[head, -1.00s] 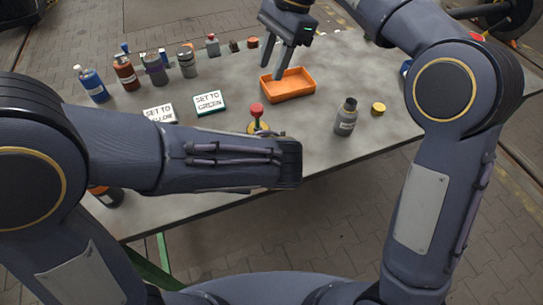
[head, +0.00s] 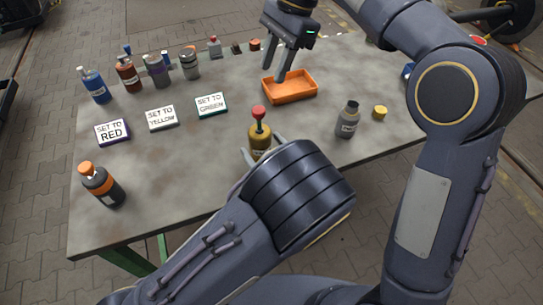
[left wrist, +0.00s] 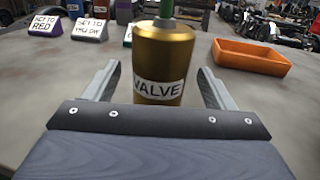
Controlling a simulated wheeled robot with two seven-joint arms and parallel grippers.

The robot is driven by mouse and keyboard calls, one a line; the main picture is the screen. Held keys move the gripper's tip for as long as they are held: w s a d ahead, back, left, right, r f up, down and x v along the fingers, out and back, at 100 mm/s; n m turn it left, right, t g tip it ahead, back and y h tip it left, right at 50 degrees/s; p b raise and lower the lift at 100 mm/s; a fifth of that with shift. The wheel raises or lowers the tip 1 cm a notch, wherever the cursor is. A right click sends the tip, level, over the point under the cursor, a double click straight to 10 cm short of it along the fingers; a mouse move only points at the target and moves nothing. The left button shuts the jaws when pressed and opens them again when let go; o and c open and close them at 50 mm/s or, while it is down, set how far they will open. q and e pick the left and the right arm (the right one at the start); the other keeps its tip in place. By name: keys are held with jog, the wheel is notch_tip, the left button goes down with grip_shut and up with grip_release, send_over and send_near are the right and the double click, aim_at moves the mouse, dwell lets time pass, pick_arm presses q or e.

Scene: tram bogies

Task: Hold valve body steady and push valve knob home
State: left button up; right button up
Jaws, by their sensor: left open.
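The valve has a brass-coloured body (head: 260,141) and a red knob (head: 258,112) raised on a stem. It stands upright near the table's front edge. My left gripper (head: 262,153) is open, with a finger on either side of the lower body. In the left wrist view the body (left wrist: 162,58) with its VALVE label stands between the open fingers (left wrist: 160,85), with gaps visible on both sides. A green stem shows at the top there; the knob is out of that view. My right gripper (head: 275,74) is open and empty by the orange tray's back left corner.
The orange tray (head: 291,98) lies behind the valve. A grey bottle (head: 348,121) and yellow cap (head: 379,112) stand right. Sign blocks for red (head: 113,132), yellow (head: 161,118) and green (head: 210,104) lie left. An orange-capped dark bottle (head: 104,187) stands front left; several bottles stand behind.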

aim_at(258, 110)
pick_arm(q)
jog(key=shift+x, duration=1.9)
jog(key=shift+s, duration=0.1)
jog(key=c, duration=1.1)
pick_arm(e)
jog(key=o, duration=0.4)
jog(key=shift+s+a+r, duration=0.1)
jog(key=shift+c, duration=0.2)
jog(key=a+f+m, duration=0.1)
jog(key=f+m, duration=0.1)
jog(key=f, duration=0.1)
jog(key=s+a+f+m+t+h, duration=0.1)
jog(key=f+m, duration=0.1)
jog(key=f, duration=0.1)
jog(key=a+f+m, duration=0.1)
jog(key=f+m, duration=0.1)
jog(key=f, duration=0.1)
jog(key=shift+s+a+f+t+h, duration=0.15)
jog(key=shift+s+f+t+h, duration=0.1)
jog(key=shift+s+t+h, duration=0.15)
